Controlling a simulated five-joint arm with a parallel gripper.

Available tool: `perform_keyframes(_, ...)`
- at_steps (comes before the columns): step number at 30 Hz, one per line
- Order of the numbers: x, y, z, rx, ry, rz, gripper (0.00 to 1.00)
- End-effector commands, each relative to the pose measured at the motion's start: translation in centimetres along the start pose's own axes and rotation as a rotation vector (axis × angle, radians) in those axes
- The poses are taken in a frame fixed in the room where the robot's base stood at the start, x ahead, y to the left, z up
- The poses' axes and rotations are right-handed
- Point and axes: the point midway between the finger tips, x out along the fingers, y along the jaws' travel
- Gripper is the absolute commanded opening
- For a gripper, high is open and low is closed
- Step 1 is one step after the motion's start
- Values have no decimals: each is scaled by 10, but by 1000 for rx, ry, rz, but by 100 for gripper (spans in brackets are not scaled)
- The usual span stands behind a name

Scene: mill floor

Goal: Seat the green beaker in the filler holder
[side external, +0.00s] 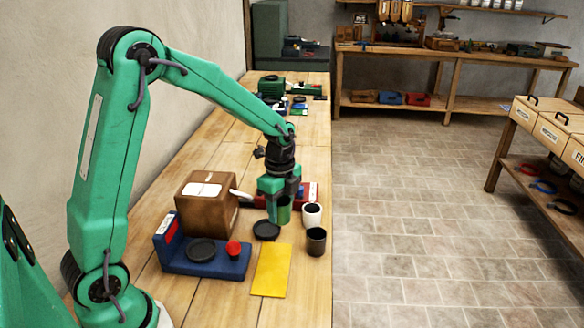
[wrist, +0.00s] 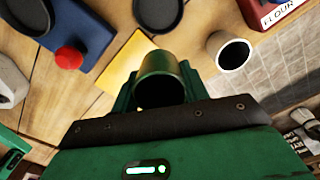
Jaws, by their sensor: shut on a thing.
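My gripper (side external: 279,194) is shut on the green beaker (side external: 284,213), which hangs upright below the jaws in the side view. In the wrist view the beaker's rim (wrist: 158,69) and dark inside show between the fingers. A flat black round piece (side external: 266,230) lies on the bench just left of and nearer than the beaker. The blue unit (side external: 176,262) further left has a black round pad (side external: 201,250) and a red knob (side external: 234,248). No part is clearly marked as the filler holder. The gap under the beaker is hard to judge.
A white cup (side external: 312,217) and a dark cup (side external: 316,243) stand close right of the beaker, near the bench edge. A yellow sheet (side external: 271,272) lies in front. A brown box (side external: 205,205) stands left; a red flour-labelled item (wrist: 268,12) shows in the wrist view.

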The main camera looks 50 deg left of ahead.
Motion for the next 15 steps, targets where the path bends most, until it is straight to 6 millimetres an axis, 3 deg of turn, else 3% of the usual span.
perform_keyframes(1,2,-4,14,-36,0,0,19)
perform_keyframes(6,6,-10,44,-115,0,1,19)
perform_keyframes(15,8,-12,62,-161,0,0,19)
